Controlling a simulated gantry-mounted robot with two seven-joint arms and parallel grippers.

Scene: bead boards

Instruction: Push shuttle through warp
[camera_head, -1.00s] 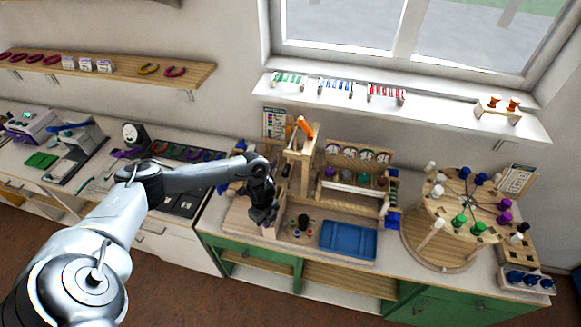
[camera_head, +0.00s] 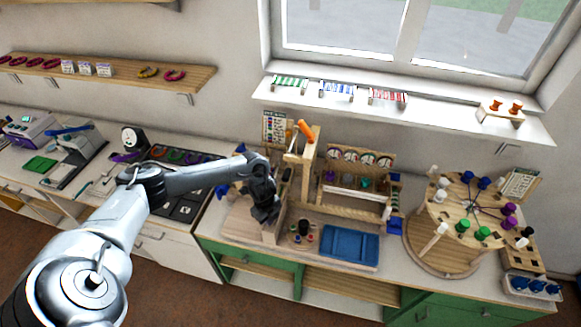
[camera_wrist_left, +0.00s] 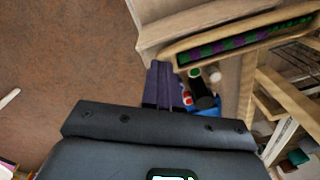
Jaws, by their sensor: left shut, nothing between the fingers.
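My left gripper (camera_head: 265,214) is shut and empty, pointing down at the left side of a wooden loom-like stand (camera_head: 308,165). In the left wrist view its dark fingers (camera_wrist_left: 163,88) are together beside a wooden edge. A long wooden piece with a green and purple patterned strip (camera_wrist_left: 232,43) lies just beyond them. I cannot clearly make out the shuttle in either view. My right gripper is not in view.
A blue tray (camera_head: 349,243) sits on the bench right of the gripper, with a black cylinder (camera_head: 304,227) nearer it. A rack with a white bar (camera_head: 350,193) stands behind. A round wooden peg board (camera_head: 440,258) is at the right. The stand has an orange-handled post (camera_head: 306,129).

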